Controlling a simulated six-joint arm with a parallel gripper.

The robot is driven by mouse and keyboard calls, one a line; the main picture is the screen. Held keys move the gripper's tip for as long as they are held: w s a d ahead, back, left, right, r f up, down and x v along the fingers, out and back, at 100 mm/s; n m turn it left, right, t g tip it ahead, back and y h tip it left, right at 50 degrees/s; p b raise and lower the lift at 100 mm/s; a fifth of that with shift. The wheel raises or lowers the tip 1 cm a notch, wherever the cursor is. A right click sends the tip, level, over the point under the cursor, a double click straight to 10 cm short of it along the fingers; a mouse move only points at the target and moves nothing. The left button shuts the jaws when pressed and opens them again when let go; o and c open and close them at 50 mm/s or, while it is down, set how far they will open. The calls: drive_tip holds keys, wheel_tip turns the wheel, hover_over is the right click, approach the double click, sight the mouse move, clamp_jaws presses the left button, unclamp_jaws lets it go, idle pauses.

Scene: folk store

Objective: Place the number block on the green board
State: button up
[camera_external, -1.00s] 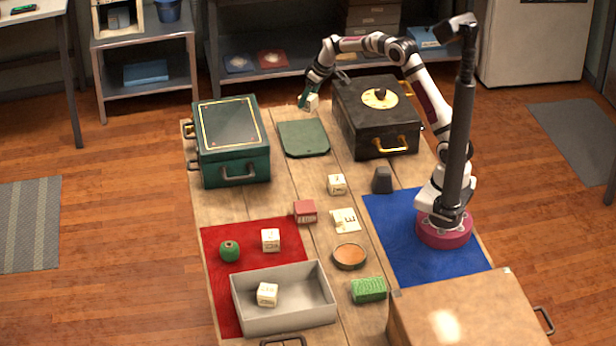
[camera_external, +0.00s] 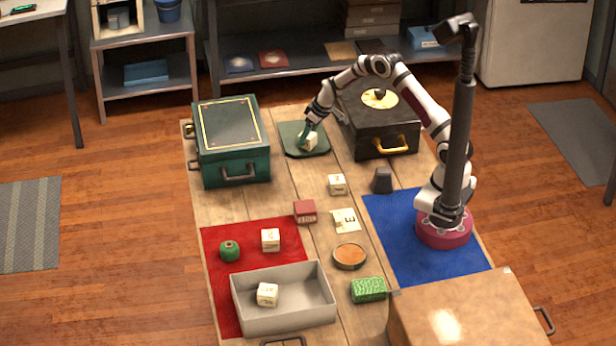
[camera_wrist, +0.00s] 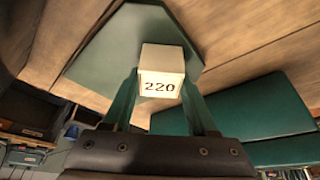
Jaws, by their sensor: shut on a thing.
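A cream block marked "220" (camera_wrist: 160,75) is held between the fingers of my gripper (camera_wrist: 161,98) in the wrist view. In the outside view the same block (camera_external: 311,143) shows over the green board (camera_external: 291,137), with my gripper (camera_external: 306,137) at its left side. The green board lies flat on the table between the green box and the black box. It also fills the area behind the block in the wrist view (camera_wrist: 105,60). I cannot tell whether the block touches the board.
A green box (camera_external: 236,164) stands left of the board and a black box (camera_external: 372,130) right of it. Nearer are a cream block (camera_external: 336,184), a red block (camera_external: 305,211), a grey weight (camera_external: 382,180) and a grey tray (camera_external: 325,291). Table between these is partly bare.

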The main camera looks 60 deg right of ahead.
drive_tip(key=shift+f, duration=0.1)
drive_tip(key=o, duration=1.4)
drive_tip(key=shift+c, duration=0.2)
drive_tip(key=v, duration=1.1)
drive_tip(key=s+a+r+m+g+y, duration=0.1)
drive_tip(key=s+a+r, duration=0.35)
drive_tip(key=s, duration=0.35)
drive_tip(key=s+a+r+m+g, duration=0.1)
drive_tip(key=s+a+r, duration=0.35)
drive_tip(key=s, duration=0.35)
drive_tip(key=s+a+m+g, duration=0.1)
drive_tip(key=s+a, duration=0.2)
drive_tip(key=s, duration=0.7)
drive_tip(key=s+a+m+g, duration=0.1)
drive_tip(key=s+a+m, duration=0.1)
drive_tip(key=s, duration=0.9)
drive_tip(key=shift+s+a+f+m+g+y, duration=0.2)
drive_tip(key=shift+a+m+g+y, duration=0.15)
drive_tip(key=shift+a, duration=0.35)
